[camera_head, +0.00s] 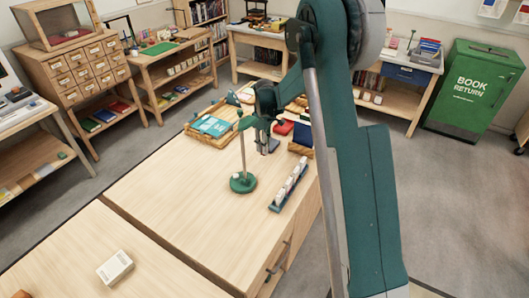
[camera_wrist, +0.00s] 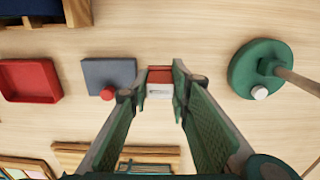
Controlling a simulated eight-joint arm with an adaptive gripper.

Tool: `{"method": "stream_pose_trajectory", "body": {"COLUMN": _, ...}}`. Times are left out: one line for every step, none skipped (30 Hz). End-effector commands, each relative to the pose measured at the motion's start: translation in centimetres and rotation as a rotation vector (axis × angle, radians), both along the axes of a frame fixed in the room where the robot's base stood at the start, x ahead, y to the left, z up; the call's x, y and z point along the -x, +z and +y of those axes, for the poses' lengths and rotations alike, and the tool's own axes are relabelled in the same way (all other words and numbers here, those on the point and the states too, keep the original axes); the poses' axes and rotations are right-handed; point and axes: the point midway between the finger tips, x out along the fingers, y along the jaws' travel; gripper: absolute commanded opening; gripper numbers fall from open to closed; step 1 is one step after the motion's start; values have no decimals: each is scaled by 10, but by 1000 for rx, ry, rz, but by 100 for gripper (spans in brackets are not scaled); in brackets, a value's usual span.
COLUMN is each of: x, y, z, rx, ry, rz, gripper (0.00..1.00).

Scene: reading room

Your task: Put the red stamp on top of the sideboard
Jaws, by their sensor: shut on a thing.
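My gripper (camera_wrist: 160,82) is shut on a small block with a red top and a pale lower part, apparently the red stamp (camera_wrist: 159,90), in the wrist view. My gripper (camera_head: 264,149) shows in the head view over the far part of a long light-wood top (camera_head: 170,200), behind a green lamp stand. The stamp cannot be made out there. Whether it touches the wood or hangs just above it, I cannot tell. The long wood piece has drawer handles on its right side; which piece is the sideboard is not clear.
The green stand's round base (camera_wrist: 258,68) is right of my gripper. A grey pad (camera_wrist: 108,72) with a red knob and a red tray (camera_wrist: 30,80) lie left. A blue rack (camera_head: 289,187) with white pieces is near the right edge. The nearer wood is mostly clear.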

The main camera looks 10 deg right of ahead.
Motion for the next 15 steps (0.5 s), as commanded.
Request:
{"method": "stream_pose_trajectory", "body": {"x": 0, "y": -4, "z": 0, "rx": 0, "ry": 0, "rz": 0, "gripper": 8}}
{"method": "stream_pose_trajectory", "body": {"x": 0, "y": -7, "z": 0, "rx": 0, "ry": 0, "rz": 0, "gripper": 8}}
{"method": "stream_pose_trajectory", "body": {"x": 0, "y": -11, "z": 0, "rx": 0, "ry": 0, "rz": 0, "gripper": 8}}
{"method": "stream_pose_trajectory", "body": {"x": 0, "y": -14, "z": 0, "rx": 0, "ry": 0, "rz": 0, "gripper": 8}}
{"method": "stream_pose_trajectory", "body": {"x": 0, "y": -18, "z": 0, "rx": 0, "ry": 0, "rz": 0, "gripper": 8}}
{"method": "stream_pose_trajectory", "body": {"x": 0, "y": -22, "z": 0, "rx": 0, "ry": 0, "rz": 0, "gripper": 8}}
{"method": "stream_pose_trajectory", "body": {"x": 0, "y": -25, "z": 0, "rx": 0, "ry": 0, "rz": 0, "gripper": 8}}
{"method": "stream_pose_trajectory", "body": {"x": 0, "y": -28, "z": 0, "rx": 0, "ry": 0, "rz": 0, "gripper": 8}}
{"method": "stream_pose_trajectory", "body": {"x": 0, "y": -31, "z": 0, "rx": 0, "ry": 0, "rz": 0, "gripper": 8}}
{"method": "stream_pose_trajectory", "body": {"x": 0, "y": -33, "z": 0, "rx": 0, "ry": 0, "rz": 0, "gripper": 8}}
{"method": "stream_pose_trajectory", "body": {"x": 0, "y": -34, "z": 0, "rx": 0, "ry": 0, "rz": 0, "gripper": 8}}
{"method": "stream_pose_trajectory", "body": {"x": 0, "y": -35, "z": 0, "rx": 0, "ry": 0, "rz": 0, "gripper": 8}}
{"method": "stream_pose_trajectory", "body": {"x": 0, "y": -36, "z": 0, "rx": 0, "ry": 0, "rz": 0, "gripper": 8}}
{"method": "stream_pose_trajectory", "body": {"x": 0, "y": -36, "z": 0, "rx": 0, "ry": 0, "rz": 0, "gripper": 8}}
{"method": "stream_pose_trajectory", "body": {"x": 0, "y": -36, "z": 0, "rx": 0, "ry": 0, "rz": 0, "gripper": 8}}
